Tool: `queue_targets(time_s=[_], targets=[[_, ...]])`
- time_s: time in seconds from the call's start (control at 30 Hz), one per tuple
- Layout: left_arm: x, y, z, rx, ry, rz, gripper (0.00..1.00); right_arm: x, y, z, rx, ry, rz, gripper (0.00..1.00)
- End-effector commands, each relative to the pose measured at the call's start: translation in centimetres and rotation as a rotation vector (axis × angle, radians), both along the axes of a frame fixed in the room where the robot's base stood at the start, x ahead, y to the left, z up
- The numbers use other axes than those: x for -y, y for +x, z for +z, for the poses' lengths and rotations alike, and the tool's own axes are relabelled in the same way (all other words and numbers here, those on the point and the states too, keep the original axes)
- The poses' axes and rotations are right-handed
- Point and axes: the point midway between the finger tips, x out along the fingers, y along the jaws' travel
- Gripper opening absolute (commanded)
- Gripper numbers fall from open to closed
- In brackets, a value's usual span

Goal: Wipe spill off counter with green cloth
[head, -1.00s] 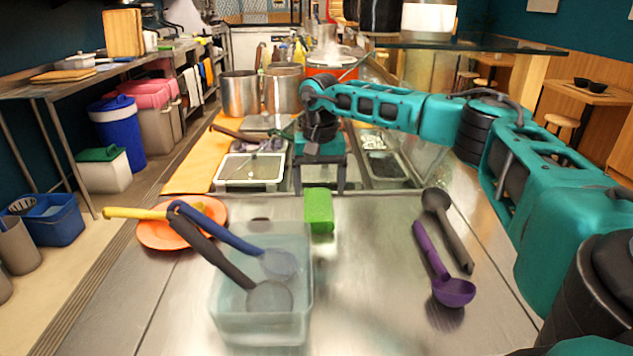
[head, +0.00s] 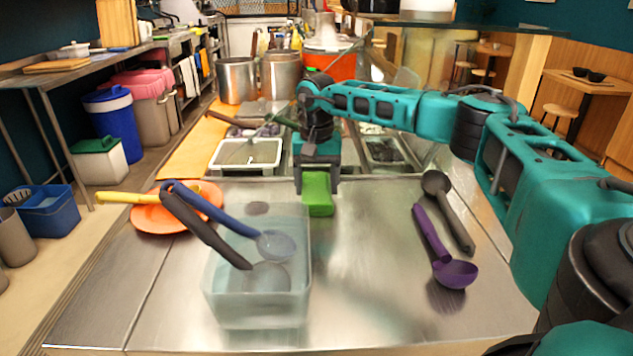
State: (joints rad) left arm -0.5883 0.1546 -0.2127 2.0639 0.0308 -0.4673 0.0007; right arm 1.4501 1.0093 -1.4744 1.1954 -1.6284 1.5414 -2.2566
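The green cloth (head: 318,196), a folded block-like piece, lies on the steel counter (head: 375,290) near its far edge, right of the clear container. My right gripper (head: 318,188) points down at the cloth's far end, with one dark finger on each side of it. The fingers look open, with small gaps to the cloth. I cannot clearly make out a spill on the counter. My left gripper is not in view.
A clear container (head: 222,300) holds a blue and a black ladle. An orange plate (head: 160,219) with a yellow-handled utensil is at left. A purple scoop (head: 455,273) and a dark ladle (head: 460,232) lie at right. The counter's middle front is bare.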

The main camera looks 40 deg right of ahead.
Motion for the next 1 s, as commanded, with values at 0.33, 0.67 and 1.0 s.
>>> queue_targets(time_s=[0.33,0.67,1.0], targets=[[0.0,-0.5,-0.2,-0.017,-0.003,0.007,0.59,0.0,0.0,0.4,0.000,0.000,0.000,0.42],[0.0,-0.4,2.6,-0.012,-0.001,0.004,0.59,0.0,0.0,3.1,-0.001,0.001,0.000,0.41],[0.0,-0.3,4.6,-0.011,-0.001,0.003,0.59,0.0,0.0,5.1,-0.001,0.001,0.000,0.41]])
